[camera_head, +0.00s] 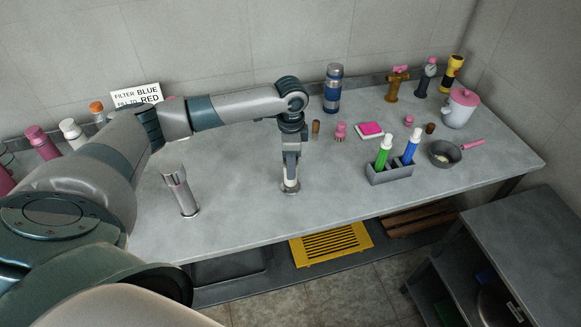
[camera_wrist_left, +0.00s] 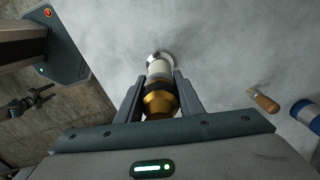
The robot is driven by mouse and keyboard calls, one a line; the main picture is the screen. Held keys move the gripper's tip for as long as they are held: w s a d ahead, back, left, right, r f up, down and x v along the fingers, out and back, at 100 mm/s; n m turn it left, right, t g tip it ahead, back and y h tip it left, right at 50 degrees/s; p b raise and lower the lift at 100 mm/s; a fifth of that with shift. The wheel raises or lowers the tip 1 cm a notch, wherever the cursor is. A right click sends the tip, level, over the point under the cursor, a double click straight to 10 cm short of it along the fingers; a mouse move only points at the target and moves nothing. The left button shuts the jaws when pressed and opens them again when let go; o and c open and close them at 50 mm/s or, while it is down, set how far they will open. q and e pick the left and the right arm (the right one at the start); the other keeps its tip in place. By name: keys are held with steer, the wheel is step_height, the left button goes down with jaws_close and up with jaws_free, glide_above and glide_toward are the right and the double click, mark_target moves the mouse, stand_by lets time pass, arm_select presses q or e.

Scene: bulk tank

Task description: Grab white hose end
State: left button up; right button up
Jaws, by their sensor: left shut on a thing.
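The white hose end (camera_head: 291,184) stands upright on the grey counter, with a shiny metal ring at its foot. In the left wrist view the white hose end (camera_wrist_left: 159,69) has a brass-coloured part at its near end. My left gripper (camera_head: 291,170) points straight down over it, and its two fingers (camera_wrist_left: 159,95) are shut on it, one on each side. The fingers hide part of it in the head view.
A shiny steel cylinder (camera_head: 181,191) stands left of my gripper. A grey holder (camera_head: 390,174) with green and blue bottles is to the right. The counter's front edge is close.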

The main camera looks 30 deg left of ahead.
arm_select(q)
steer(key=r+b, duration=0.1)
steer(key=r, duration=0.1)
steer(key=d+r, duration=0.1)
steer(key=r, duration=0.1)
steer(key=shift+b, duration=0.4)
steer(key=s+d+r+b, duration=0.2)
steer(key=d+r, duration=0.4)
steer(key=d, duration=0.4)
steer(key=shift+s+d+r, duration=0.2)
steer(key=shift+d+r, duration=0.05)
steer(key=shift+r, duration=0.05)
